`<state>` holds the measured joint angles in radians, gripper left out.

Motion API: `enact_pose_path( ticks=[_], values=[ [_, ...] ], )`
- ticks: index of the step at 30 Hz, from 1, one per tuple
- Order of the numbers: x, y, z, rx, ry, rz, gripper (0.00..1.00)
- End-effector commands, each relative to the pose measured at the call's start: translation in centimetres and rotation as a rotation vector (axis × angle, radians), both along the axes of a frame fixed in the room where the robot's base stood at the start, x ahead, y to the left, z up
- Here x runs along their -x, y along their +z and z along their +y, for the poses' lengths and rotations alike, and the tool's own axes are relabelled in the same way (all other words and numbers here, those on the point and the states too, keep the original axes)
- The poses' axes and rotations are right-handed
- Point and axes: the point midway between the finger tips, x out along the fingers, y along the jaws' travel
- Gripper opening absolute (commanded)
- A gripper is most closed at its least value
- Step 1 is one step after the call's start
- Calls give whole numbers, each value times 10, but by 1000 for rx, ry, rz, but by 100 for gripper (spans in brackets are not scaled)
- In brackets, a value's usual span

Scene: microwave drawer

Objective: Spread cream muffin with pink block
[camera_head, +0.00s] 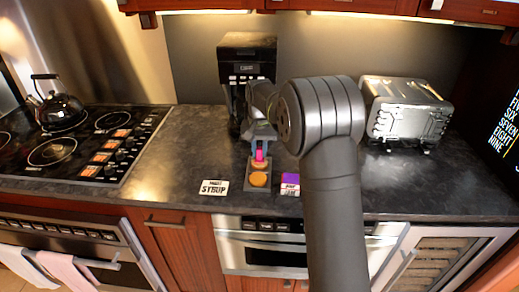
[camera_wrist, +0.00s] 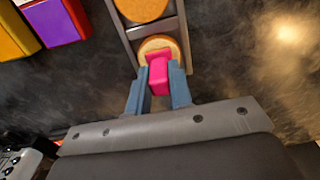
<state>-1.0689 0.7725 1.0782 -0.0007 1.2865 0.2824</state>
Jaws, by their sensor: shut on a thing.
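My gripper (camera_head: 260,146) is shut on the pink block (camera_head: 259,156), over the far part of a narrow grey tray (camera_head: 262,188). In the wrist view the blue-grey fingers (camera_wrist: 158,92) stand either side of the pink block (camera_wrist: 158,77). The block's wider pink end overlaps the near edge of a round muffin (camera_wrist: 152,44) with a pale top; I cannot tell if they touch. A second, orange-brown muffin (camera_wrist: 140,9) lies further along the tray (camera_wrist: 124,38). This muffin (camera_head: 258,179) is at the tray's front in the head view.
A purple block (camera_head: 290,178) stands right of the tray; a yellow one (camera_wrist: 13,36) shows beside it in the wrist view. A "syrup" card (camera_head: 214,187) lies left. A coffee maker (camera_head: 246,65) stands behind, a toaster (camera_head: 408,110) right, a stove with kettle (camera_head: 59,108) left.

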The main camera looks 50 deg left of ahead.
Motion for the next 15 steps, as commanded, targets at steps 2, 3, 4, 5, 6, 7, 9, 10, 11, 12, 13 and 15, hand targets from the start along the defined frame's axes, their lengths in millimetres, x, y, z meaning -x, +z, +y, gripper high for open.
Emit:
enact_pose_path(
  ticks=[2,3,4,5,6,7,9,10,11,12,13,15],
  values=[
    [-6,1,5,1,-1,0,0],
    [-4,2,4,1,0,1,0],
    [-1,1,1,3,0,1,0],
    [1,0,-1,3,0,1,0],
    [3,-1,-4,2,0,1,0],
    [5,-1,-6,2,0,1,0],
    [-1,-3,1,1,-1,1,0],
    [-4,0,3,-1,-1,-1,0],
    [-6,0,5,0,-1,0,0],
    [-5,1,5,0,0,0,0],
    [-2,0,1,2,0,1,0],
    [3,0,-3,2,0,1,0]
  ],
)
